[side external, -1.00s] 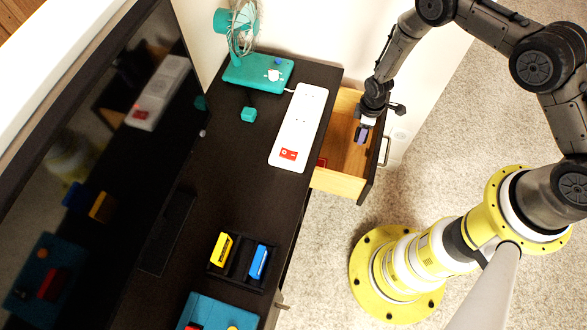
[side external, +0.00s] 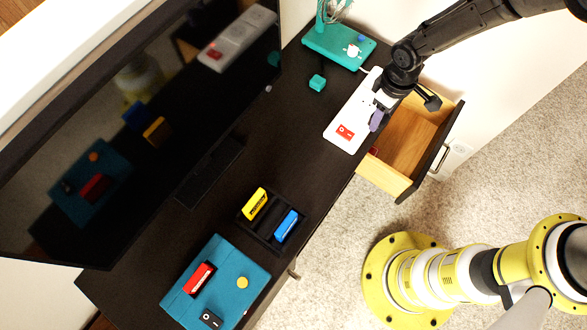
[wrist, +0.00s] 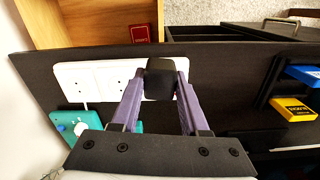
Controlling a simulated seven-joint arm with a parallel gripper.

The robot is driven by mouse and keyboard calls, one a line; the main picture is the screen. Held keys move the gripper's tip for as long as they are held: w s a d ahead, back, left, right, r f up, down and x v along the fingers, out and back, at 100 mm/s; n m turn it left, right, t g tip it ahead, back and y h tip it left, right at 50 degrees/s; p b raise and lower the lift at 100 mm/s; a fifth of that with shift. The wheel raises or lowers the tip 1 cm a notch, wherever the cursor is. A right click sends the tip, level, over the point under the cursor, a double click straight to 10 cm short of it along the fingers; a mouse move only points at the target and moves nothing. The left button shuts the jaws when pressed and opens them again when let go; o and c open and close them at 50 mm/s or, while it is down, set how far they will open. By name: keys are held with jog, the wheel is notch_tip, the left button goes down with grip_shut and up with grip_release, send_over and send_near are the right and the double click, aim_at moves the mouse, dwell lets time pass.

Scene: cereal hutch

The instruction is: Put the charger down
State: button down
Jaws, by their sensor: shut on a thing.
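My gripper (wrist: 160,80) is shut on the charger (wrist: 160,72), a small dark block between the two purple fingertips in the wrist view. In the side view my gripper (side external: 376,123) hangs over the right edge of the white power strip (side external: 352,116), near its red switch end. The charger cannot be made out there. In the wrist view the strip (wrist: 90,80) lies behind the fingers, and the charger covers part of it. I cannot tell whether the charger touches anything below.
An open wooden drawer (side external: 408,140) adjoins the strip, with a red item (wrist: 140,33) inside. A teal fan base (side external: 338,46) and a teal cube (side external: 317,83) sit nearby. A black holder (side external: 262,232), a teal box (side external: 228,262) and a big screen (side external: 130,120) are on the desk.

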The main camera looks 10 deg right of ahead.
jog(key=s+a+r+n, duration=0.1)
jog(key=a+r, duration=0.2)
jog(key=a, duration=0.2)
send_over(310, 121)
notch_tip(310, 121, down, 9)
jog(key=shift+d+f, duration=0.1)
jog(key=shift+f, duration=0.3)
jog(key=shift+w+f, duration=0.1)
jog(key=shift+f, duration=1.35)
jog(key=shift+f, duration=0.15)
jog(key=shift+c, duration=2.1)
grip_release()
